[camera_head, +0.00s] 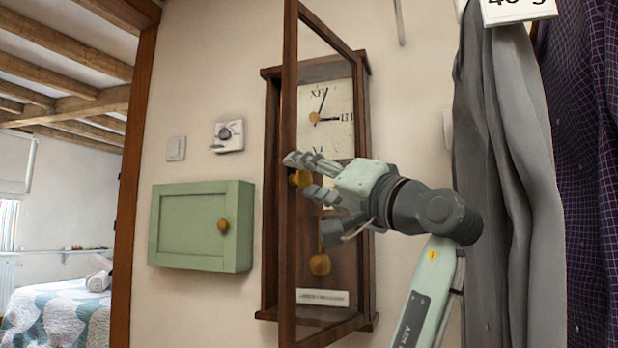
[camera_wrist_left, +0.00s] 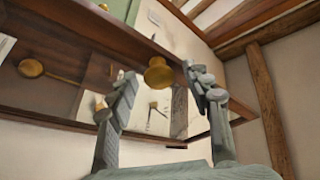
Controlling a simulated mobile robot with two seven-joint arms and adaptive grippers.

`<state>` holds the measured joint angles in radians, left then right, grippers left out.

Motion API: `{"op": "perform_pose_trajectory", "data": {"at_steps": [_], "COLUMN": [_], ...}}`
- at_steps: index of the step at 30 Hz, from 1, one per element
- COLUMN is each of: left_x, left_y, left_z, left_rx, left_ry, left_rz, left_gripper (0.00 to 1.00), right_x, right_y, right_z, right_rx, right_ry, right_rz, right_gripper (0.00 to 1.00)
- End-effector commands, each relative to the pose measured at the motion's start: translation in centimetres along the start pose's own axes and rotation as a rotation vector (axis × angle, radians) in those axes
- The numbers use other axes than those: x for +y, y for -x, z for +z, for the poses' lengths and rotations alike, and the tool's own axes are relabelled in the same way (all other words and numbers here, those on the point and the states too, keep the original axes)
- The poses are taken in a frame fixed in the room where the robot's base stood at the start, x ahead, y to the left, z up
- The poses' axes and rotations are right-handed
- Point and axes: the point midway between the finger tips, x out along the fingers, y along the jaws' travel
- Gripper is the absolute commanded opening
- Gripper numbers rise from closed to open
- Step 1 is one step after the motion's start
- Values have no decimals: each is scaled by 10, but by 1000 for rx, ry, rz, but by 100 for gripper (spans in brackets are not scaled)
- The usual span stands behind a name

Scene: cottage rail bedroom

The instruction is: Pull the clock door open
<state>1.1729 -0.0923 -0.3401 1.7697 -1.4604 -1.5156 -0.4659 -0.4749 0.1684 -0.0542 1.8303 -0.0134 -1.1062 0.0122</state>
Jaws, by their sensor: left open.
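The tall brown clock (camera_head: 271,200) hangs on the wall, with a white dial (camera_head: 335,105) and a brass pendulum bob (camera_head: 319,265). Its glazed wooden door (camera_head: 290,90) stands ajar, its free edge swung out from the case toward me. A round brass knob (camera_head: 301,179) sits on the door frame near that edge. My left gripper (camera_head: 300,173) comes from the right and is open, with its fingers above and below the knob. In the left wrist view, the knob (camera_wrist_left: 158,75) lies between the spread fingers; contact is not clear. My right gripper is not in view.
A green wall cabinet (camera_head: 190,225) with a brass knob hangs left of the clock. A thermostat (camera_head: 228,134) and a switch (camera_head: 176,148) are above it. Grey and dark checked clothes (camera_head: 515,180) hang at the right. A doorway with a bed (camera_head: 60,315) is far left.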

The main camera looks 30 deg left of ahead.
Motion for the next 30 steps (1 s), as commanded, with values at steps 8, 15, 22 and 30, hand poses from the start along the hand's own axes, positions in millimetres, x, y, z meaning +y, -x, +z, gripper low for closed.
{"op": "perform_pose_trajectory", "data": {"at_steps": [8,15,22,30], "left_x": [-14,-44,-60,-62], "left_y": [-6,-21,-29,-30], "left_z": [-16,-50,-70,-73], "left_rx": [-1,-1,0,1], "left_ry": [3,3,1,0], "left_rz": [1,0,0,0], "left_gripper": [50,50,50,50], "right_x": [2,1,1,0], "right_y": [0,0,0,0], "right_z": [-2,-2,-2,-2], "right_rx": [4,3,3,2], "right_ry": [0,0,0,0], "right_rz": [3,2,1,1], "right_gripper": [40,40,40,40]}}
